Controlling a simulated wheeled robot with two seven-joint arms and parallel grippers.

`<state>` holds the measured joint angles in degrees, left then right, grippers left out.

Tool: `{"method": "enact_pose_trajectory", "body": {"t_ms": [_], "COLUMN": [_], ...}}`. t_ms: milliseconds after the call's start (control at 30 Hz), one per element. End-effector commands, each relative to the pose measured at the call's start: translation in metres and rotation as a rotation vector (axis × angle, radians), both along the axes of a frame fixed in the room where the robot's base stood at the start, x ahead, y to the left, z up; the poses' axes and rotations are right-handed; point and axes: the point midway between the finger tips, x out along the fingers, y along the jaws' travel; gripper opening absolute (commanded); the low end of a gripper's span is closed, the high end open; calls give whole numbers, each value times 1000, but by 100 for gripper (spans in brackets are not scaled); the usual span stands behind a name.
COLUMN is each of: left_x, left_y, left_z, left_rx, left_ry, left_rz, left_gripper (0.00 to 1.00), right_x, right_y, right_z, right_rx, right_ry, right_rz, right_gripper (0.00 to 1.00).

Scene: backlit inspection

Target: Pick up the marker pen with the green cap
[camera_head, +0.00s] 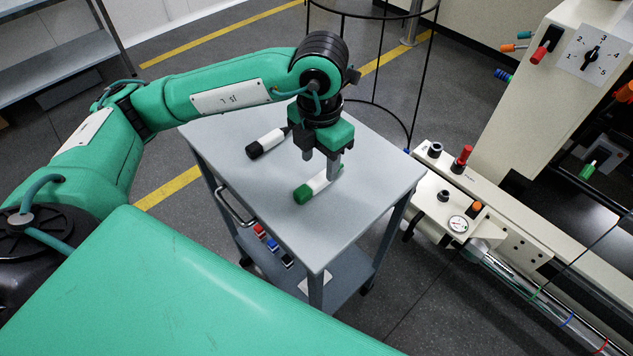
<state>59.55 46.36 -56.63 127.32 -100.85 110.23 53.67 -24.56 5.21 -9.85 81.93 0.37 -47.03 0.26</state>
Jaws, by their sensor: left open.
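The marker pen with the green cap (317,184) lies on the grey cart top (355,208). Its green cap points to the lower left and its white body runs to the upper right. My left gripper (321,166) points down over the white body, with its jaws open. One finger shows by the body's far end and overlaps it in the picture; I cannot tell whether it touches. The pen's far end is partly hidden by the finger. My right gripper is not in view.
A second marker with a black cap (255,150) lies on the cart behind and left of the gripper, partly hidden by it. Small red, blue and black items (272,244) sit on the lower shelf. A cream machine (462,200) stands to the right. The cart's front is clear.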

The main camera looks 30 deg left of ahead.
Motion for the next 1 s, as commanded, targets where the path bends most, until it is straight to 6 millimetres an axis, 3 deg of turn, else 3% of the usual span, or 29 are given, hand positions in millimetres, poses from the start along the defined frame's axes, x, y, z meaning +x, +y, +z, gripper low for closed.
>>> {"method": "enact_pose_trajectory", "body": {"t_ms": [167,433,733,1000], "left_x": [-1,-3,-2,-2], "left_y": [2,5,5,5], "left_z": [-12,-50,-56,-56], "left_rx": [1,1,-1,-1], "left_ry": [3,2,0,0], "left_rz": [2,2,0,0], "left_gripper": [49,49,49,0], "right_x": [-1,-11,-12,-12], "right_y": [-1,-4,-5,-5], "right_z": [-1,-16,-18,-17], "right_rx": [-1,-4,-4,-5], "right_ry": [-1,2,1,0], "right_rz": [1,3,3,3], "right_gripper": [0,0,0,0]}}
